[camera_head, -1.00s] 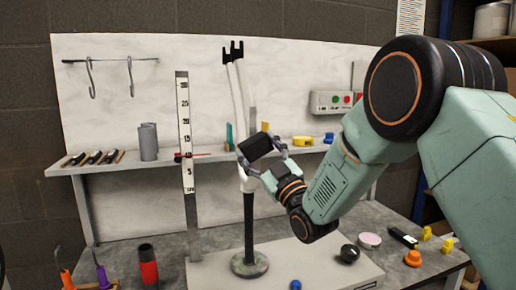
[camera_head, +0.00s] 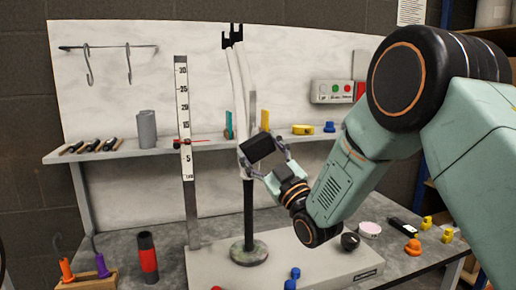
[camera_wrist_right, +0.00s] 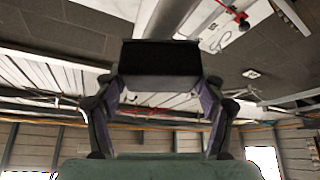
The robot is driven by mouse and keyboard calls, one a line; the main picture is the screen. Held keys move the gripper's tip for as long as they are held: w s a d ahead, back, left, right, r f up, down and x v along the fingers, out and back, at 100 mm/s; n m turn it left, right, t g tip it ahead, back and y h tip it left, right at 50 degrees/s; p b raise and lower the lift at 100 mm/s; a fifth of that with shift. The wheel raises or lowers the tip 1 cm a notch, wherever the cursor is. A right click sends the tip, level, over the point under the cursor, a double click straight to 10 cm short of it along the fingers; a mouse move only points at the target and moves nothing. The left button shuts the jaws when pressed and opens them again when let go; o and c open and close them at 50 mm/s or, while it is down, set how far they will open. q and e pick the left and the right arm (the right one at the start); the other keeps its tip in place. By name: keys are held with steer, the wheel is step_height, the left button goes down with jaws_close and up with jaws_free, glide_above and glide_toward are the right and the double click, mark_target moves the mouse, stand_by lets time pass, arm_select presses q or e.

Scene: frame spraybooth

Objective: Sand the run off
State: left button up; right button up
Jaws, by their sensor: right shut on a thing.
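A white frame fork (camera_head: 238,75) stands upright on a black post with a round base (camera_head: 249,252), its dark forked tips at the top. My right gripper (camera_head: 267,160) is shut on a dark block (camera_head: 258,147), which looks like a sanding block. The block is beside the lower part of the white tube; whether it touches cannot be told. In the right wrist view the block (camera_wrist_right: 160,58) spans between the two fingers. The run itself is too small to make out. My left gripper is not in view.
A tall graduated ruler (camera_head: 183,120) stands left of the fork. A shelf (camera_head: 110,153) behind holds a grey roll, a yellow tape and small tools. A red-banded cylinder (camera_head: 148,258), hooked tools and coloured knobs stand on the bench.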

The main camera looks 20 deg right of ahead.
steer(key=shift+s+d, duration=0.1)
steer(key=shift+s, duration=2.1)
steer(key=s, duration=0.3)
steer(key=shift+w+b, duration=0.4)
steer(key=shift+w, duration=3.2)
steer(key=shift+w+a, duration=0.2)
steer(key=shift+w, duration=0.7)
steer(key=shift+r, duration=0.1)
